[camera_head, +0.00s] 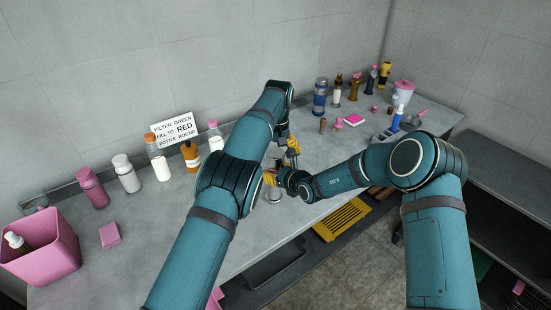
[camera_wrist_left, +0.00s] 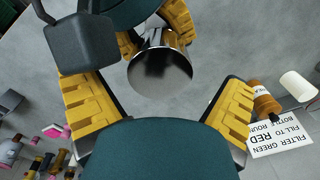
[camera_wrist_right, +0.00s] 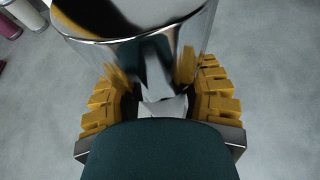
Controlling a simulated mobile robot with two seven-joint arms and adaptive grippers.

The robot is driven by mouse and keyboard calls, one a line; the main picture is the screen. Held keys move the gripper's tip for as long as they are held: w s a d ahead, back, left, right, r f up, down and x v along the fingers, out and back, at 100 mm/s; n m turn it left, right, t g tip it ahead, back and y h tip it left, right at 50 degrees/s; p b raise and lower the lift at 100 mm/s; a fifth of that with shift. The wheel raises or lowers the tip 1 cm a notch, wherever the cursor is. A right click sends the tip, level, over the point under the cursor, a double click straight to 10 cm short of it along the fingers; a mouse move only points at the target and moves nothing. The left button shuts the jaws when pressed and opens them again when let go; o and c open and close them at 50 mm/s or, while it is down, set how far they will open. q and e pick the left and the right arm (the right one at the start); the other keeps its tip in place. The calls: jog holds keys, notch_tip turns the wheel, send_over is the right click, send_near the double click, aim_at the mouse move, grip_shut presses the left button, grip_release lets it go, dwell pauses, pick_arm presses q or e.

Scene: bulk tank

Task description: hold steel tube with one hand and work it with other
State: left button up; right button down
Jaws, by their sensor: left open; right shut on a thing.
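The steel tube is a shiny mirror-like cylinder. In the right wrist view the tube (camera_wrist_right: 125,25) stands between the yellow fingers of my right gripper (camera_wrist_right: 160,95), which is shut on it. In the left wrist view the round end of the tube (camera_wrist_left: 160,70) faces the camera. My left gripper (camera_head: 291,150) is open, with its yellow fingers spread wide to either side of the tube and apart from it. In the head view my right gripper (camera_head: 271,178) is low beside the left one, and the arms hide most of the tube.
A sign (camera_head: 175,129) leans at the wall behind several bottles. A pink bin (camera_head: 45,250) and pink sponge (camera_head: 109,235) are at the left. A blue bottle (camera_head: 320,97), brushes and a pink-lidded jar (camera_head: 403,92) stand at the right. A yellow grate (camera_head: 342,218) lies below the counter's front edge.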

pick_arm(q)
jog(key=shift+r, duration=0.7)
jog(key=shift+c, duration=1)
jog(key=shift+r+n, duration=1.5)
jog(key=shift+r, duration=0.1)
jog(key=shift+f, duration=0.15)
jog(key=shift+f, duration=3.9)
